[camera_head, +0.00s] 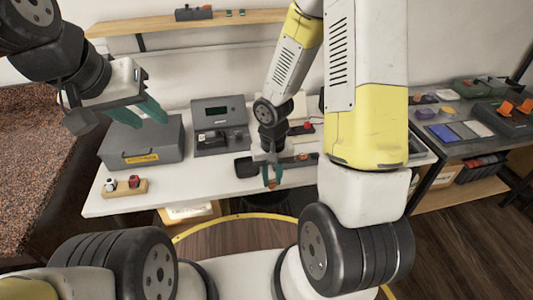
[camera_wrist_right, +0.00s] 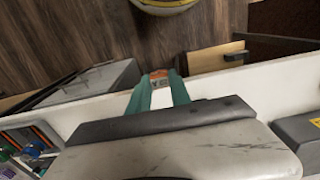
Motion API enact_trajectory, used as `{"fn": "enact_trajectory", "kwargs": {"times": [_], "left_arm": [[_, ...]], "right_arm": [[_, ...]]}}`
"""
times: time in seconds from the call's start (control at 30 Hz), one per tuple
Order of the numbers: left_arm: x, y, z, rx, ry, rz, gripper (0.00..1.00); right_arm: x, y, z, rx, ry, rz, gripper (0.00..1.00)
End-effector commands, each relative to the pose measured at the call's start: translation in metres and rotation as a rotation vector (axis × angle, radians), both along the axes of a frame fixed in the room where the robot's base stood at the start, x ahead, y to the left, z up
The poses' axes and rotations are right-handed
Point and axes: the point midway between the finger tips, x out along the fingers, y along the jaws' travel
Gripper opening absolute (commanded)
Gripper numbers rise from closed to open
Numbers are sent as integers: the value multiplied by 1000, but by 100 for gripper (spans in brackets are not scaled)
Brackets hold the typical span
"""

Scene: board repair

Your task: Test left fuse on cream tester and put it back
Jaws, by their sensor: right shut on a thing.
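My right gripper (camera_head: 270,178) is shut on a small orange-brown fuse (camera_head: 272,183), held over the front edge of the white table. In the right wrist view the fuse (camera_wrist_right: 160,76) shows between the tips of the teal fingers of the right gripper (camera_wrist_right: 163,80). A dark tray or holder (camera_head: 245,167) lies behind the right gripper, partly hidden by it. My left gripper (camera_head: 138,102) is open and empty, above the grey toolbox.
The grey toolbox (camera_head: 141,145) with a yellow label stands at the table's left. A wooden block (camera_head: 125,189) with a white and a red piece lies in front of it. A side table (camera_head: 455,117) with several coloured parts is at the right.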

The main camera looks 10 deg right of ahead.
Motion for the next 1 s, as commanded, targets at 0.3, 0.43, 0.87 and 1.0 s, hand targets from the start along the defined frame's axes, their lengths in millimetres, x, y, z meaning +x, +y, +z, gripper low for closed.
{"fn": "enact_trajectory", "kwargs": {"times": [0.3,0.43,0.87,1.0], "left_arm": [[0,0,0,0,0,0,36],[0,0,0,0,0,0,36],[0,0,0,0,0,0,36],[0,0,0,0,0,0,36]], "right_arm": [[0,0,1,0,0,0,0],[0,0,4,-1,0,1,0],[0,0,12,0,1,1,0],[2,1,12,-1,0,2,0]]}}
